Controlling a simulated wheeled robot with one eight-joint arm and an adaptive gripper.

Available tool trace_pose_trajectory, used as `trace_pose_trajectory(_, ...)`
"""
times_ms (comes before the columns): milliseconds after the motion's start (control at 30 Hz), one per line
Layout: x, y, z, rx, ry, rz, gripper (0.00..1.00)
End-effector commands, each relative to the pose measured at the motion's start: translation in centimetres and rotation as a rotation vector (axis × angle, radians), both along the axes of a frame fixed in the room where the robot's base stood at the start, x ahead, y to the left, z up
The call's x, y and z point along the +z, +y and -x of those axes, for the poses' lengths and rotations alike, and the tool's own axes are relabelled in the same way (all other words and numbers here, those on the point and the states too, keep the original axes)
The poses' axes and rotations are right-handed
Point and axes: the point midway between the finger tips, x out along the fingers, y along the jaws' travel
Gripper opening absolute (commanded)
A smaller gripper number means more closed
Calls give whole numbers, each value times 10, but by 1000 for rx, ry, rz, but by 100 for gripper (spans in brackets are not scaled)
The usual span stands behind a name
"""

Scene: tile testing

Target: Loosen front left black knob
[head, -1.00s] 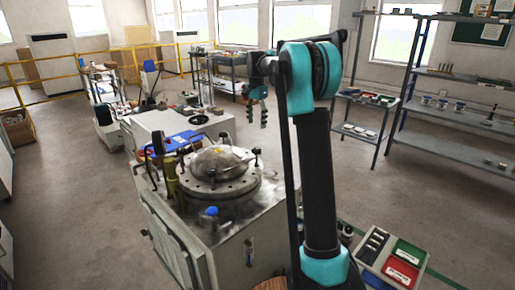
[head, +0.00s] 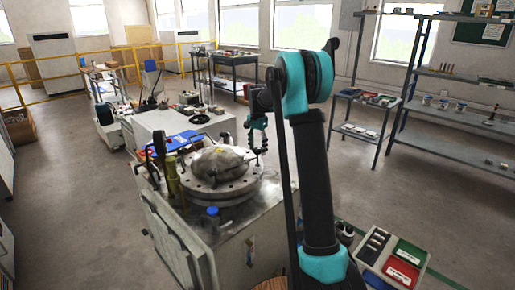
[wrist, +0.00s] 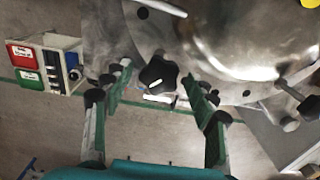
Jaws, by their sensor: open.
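A black star-shaped knob (wrist: 158,73) sits at the rim of a round steel lid (wrist: 235,50) in the wrist view. My gripper (wrist: 158,79) is open, with one finger on each side of the knob and visible gaps between. Whether it is the front left knob cannot be told from this view. In the head view my gripper (head: 259,138) hangs at the right far side of the round steel vessel (head: 218,165), partly over its flange. The knob is too small to make out there.
The vessel stands on a metal-topped cabinet (head: 235,222) with a blue-capped part (head: 212,211) at its front. A bolt with a dark handle (wrist: 290,124) projects at the lid's right in the wrist view. Red and green bins (head: 402,270) stand right of the cabinet. Shelving (head: 440,125) stands behind.

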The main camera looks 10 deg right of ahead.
Motion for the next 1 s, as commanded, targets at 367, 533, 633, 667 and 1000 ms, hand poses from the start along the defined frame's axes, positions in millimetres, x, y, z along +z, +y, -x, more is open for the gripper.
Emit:
trace_pose_trajectory(367, 0, 0, 0, 0, 0, 0, 28)
trace_pose_trajectory(533, 0, 0, 0, 0, 0, 0, 8)
trace_pose_trajectory(633, 0, 0, 0, 2, 0, 0, 7)
trace_pose_trajectory(667, 0, 0, 0, 4, 0, 0, 7)
trace_pose_trajectory(1000, 0, 0, 0, 125, 0, 0, 7)
